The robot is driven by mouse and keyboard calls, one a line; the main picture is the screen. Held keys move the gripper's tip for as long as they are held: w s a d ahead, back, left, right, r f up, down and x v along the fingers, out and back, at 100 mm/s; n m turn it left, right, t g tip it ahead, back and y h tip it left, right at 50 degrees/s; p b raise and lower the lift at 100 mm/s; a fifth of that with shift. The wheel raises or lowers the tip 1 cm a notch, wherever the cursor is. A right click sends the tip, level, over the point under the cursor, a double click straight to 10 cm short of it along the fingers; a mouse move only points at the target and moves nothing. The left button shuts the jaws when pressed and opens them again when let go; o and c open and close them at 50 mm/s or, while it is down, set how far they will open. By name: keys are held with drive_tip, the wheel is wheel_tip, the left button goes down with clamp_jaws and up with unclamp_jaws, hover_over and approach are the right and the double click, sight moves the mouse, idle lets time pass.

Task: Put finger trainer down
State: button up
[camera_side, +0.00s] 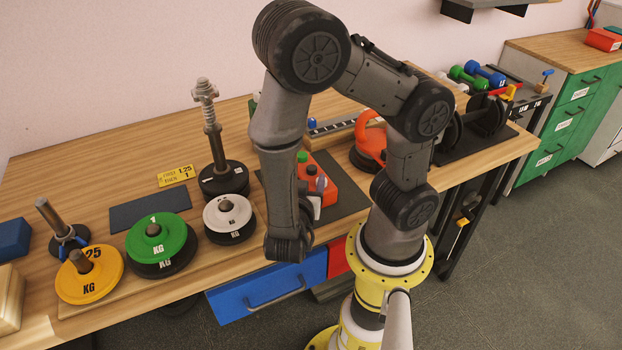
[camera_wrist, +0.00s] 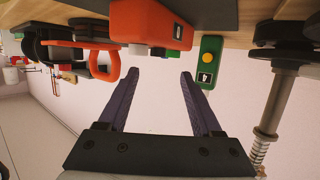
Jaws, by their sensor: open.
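What I take to be the finger trainer is an orange-red block with coloured buttons (camera_side: 328,194), resting on a dark mat on the bench in the side view. The arm partly covers it there. In the wrist view, which looks upside down, the orange-red block (camera_wrist: 150,22) with a number label shows near the top, beyond my fingertips. My gripper (camera_wrist: 161,75) is open, with nothing between its two dark fingers. In the side view it is mostly hidden by my arm, close beside the block. I cannot tell if it touches.
A green block with a yellow button (camera_wrist: 207,60) shows in the wrist view. White (camera_side: 228,214), green (camera_side: 157,240) and yellow (camera_side: 90,280) weight plates and a spring post (camera_side: 212,135) stand left. A dark mat (camera_side: 150,208) lies bare.

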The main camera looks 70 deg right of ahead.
sight(311, 169)
drive_tip(key=shift+s+f+x, duration=0.15)
drive_tip(key=shift+x, duration=1)
drive_tip(key=shift+s+f+x, duration=0.15)
drive_tip(key=shift+f+x, duration=0.05)
drive_tip(key=shift+x, duration=1.8)
drive_tip(key=shift+w, duration=0.1)
clamp_jaws()
